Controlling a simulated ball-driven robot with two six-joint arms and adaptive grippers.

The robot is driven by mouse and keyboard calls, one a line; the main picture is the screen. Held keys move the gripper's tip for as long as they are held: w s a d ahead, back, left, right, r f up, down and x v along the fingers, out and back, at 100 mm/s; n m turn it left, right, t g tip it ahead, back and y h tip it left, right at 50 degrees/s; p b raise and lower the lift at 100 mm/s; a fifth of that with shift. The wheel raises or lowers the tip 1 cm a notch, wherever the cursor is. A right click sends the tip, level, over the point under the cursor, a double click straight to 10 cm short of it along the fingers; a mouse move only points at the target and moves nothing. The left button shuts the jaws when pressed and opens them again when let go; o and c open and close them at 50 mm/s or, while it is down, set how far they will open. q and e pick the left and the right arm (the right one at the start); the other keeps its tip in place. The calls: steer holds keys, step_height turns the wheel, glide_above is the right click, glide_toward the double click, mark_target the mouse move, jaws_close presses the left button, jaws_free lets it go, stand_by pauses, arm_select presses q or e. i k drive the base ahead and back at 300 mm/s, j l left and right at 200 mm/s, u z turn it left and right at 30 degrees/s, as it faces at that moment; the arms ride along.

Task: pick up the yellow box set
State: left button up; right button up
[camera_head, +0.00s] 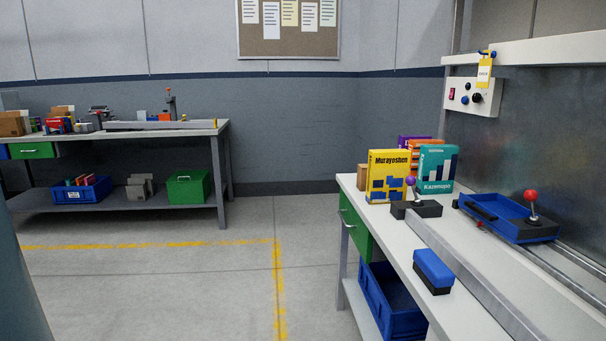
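The yellow box set (388,176) stands upright near the far left end of the workbench (391,222) on the right. Its front reads "Murayoshen" above blue blocks. Purple and orange boxes (424,148) show behind the two, partly hidden. A black joystick unit with a purple ball (416,208) stands in front of the boxes and overlaps their lower edges in the picture. Neither of my grippers shows in the head view.
A blue tray (490,212) and a red-ball joystick (532,207) sit to the right on the bench. A metal rail (468,276) and blue-black block (433,271) lie nearer. A blue bin (390,303) is below. Another bench (120,137) stands at the back left. The floor between is clear.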

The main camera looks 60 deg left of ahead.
mark_target(388, 170)
steer(key=u, duration=1.25)
steer(key=i+j, duration=0.25)
